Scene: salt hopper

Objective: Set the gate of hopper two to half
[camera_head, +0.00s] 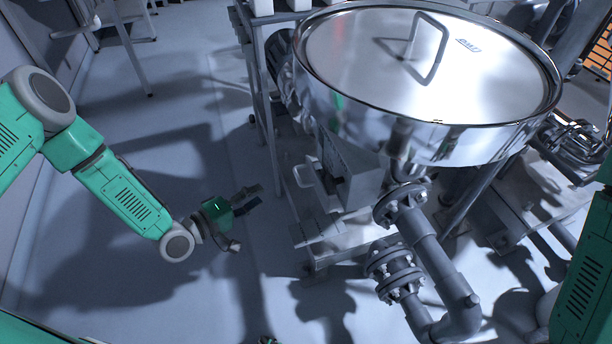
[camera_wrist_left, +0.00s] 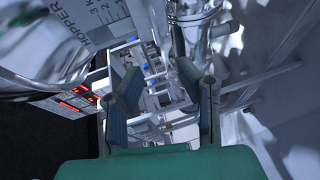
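A large round metal hopper (camera_head: 340,105) with a shiny lid and a lid handle stands at the upper middle right of the head view. Below its left side is a grey box (camera_head: 350,178) with a pale handle-like part (camera_head: 308,174); I cannot tell whether this is the gate or how it is set. My left gripper (camera_head: 250,198) is open and empty, left of this box and apart from it. In the left wrist view, the gripper (camera_wrist_left: 168,85) has its fingers spread. A plate marked "HOPPER" with a numbered scale (camera_wrist_left: 90,30) shows at upper left; the hopper's number is not readable.
Flanged grey pipes (camera_head: 420,235) run below the hopper. A metal frame (camera_head: 262,100) stands to its left. A box with red displays (camera_wrist_left: 75,100) is at left in the wrist view. My right arm shows at the right edge.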

